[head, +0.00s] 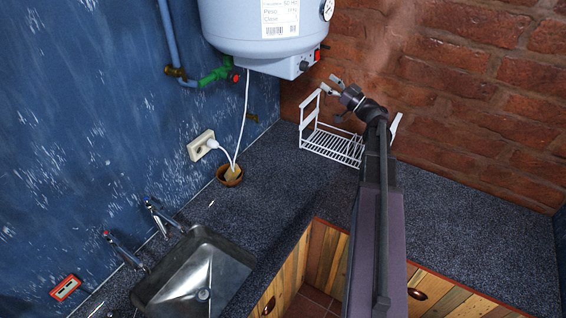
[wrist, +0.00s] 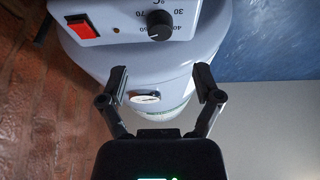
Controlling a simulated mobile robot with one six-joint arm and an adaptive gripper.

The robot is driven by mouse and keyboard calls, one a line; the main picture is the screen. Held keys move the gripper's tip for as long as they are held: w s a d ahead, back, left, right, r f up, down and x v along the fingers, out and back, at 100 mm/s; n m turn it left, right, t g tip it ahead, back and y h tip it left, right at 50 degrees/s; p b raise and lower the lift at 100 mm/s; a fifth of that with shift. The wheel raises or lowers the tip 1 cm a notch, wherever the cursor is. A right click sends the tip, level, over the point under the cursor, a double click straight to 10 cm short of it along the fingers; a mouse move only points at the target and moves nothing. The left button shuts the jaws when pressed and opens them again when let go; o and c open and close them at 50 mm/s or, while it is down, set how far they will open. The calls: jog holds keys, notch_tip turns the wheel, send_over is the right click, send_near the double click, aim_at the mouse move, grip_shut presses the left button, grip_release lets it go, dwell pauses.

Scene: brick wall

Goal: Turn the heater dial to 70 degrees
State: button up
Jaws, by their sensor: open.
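The white water heater (head: 262,35) hangs at the top of the head view. Its black round dial (head: 304,66) is on the control panel underneath. In the wrist view the dial (wrist: 160,25) shows upside down at the top, with numbers such as 30, 40, 60 and 70 around it. My gripper (head: 336,84) is to the right of and below the dial in the head view. In the wrist view my gripper (wrist: 160,78) is open, its fingers apart and empty, not touching the dial.
A red switch (wrist: 82,27) sits beside the dial, and a gauge (wrist: 144,97) is on the heater body. A white dish rack (head: 335,146) stands on the counter below my gripper. A sink (head: 190,275) is at lower left. A brick wall (head: 470,90) is behind.

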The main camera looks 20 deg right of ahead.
jog(key=b+v, duration=0.2)
jog(key=v, duration=0.4)
jog(key=a+f+m+g+h+b, duration=0.1)
jog(key=a+f+g+b, duration=0.6)
jog(key=a+f, duration=1.3)
jog(key=shift+s+a+f+m+g+h+b, duration=0.3)
jog(key=shift+s+a+g+h, duration=0.15)
jog(key=shift+g, duration=1.05)
jog(key=s+a+f+m+g+h+b, duration=0.3)
jog(key=s+a+f+g+h, duration=0.1)
jog(key=f, duration=0.5)
jog(key=s+a+f+m+g+h+b, duration=0.3)
jog(key=s+a+f+h, duration=0.3)
jog(key=s+f+h, duration=0.2)
notch_tip(320, 180, down, 2)
jog(key=s, duration=0.2)
jog(key=shift+s+f+g+b, duration=0.15)
jog(key=shift+s+g+b, duration=0.15)
jog(key=shift+s+g, duration=0.1)
